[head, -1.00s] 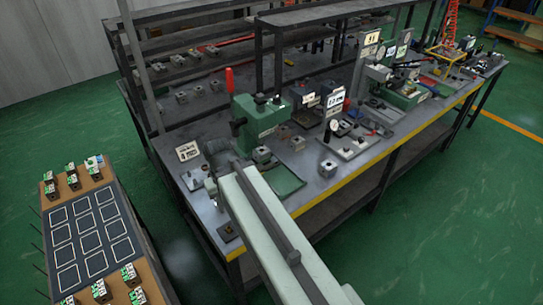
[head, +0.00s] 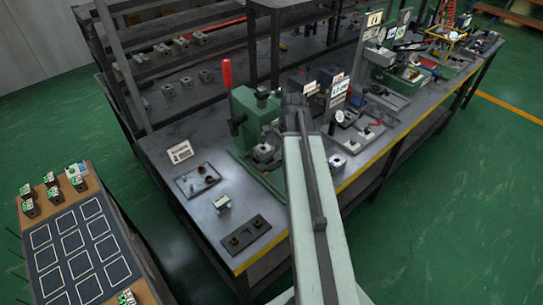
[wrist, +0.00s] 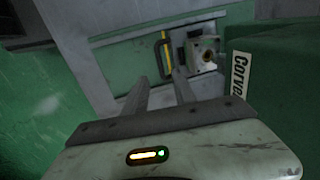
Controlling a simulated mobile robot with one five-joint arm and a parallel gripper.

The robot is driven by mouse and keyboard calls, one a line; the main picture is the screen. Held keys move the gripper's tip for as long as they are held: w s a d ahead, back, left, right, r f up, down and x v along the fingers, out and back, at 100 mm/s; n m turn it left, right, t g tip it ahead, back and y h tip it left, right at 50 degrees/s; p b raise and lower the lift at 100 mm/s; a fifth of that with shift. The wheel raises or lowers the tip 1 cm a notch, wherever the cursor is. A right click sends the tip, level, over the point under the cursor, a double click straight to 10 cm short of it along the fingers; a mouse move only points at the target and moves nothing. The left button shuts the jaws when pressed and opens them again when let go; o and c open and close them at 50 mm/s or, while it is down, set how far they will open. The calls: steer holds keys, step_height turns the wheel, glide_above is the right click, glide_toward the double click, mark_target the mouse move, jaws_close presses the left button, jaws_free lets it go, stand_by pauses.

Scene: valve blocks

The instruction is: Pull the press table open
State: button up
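The green press (head: 248,112) with a red-tipped lever stands on the workbench in the head view. Its low table bears a grey valve block (head: 263,151); my arm covers part of its right side. The wrist view shows the block (wrist: 204,53) close up, beside a yellow-and-black handle (wrist: 166,52) on the press table (wrist: 132,58). My gripper (wrist: 165,75) is open, one finger to each side of the handle's line. The handle shows just beyond the fingertips; I cannot tell if they touch. My fingers are hidden in the head view.
A tray cart (head: 75,255) stands at lower left.

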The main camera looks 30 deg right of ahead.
mark_target(279, 165)
steer(key=f+b, duration=0.2)
steer(key=w+f+b, duration=0.1)
steer(key=f+b, duration=0.4)
steer(key=shift+w+d+f+b, duration=0.1)
steer(key=shift+w+f+b, duration=0.15)
steer(key=shift+f+b, duration=0.15)
steer(key=shift+r, duration=0.1)
jaws_close()
stand_by(1.1)
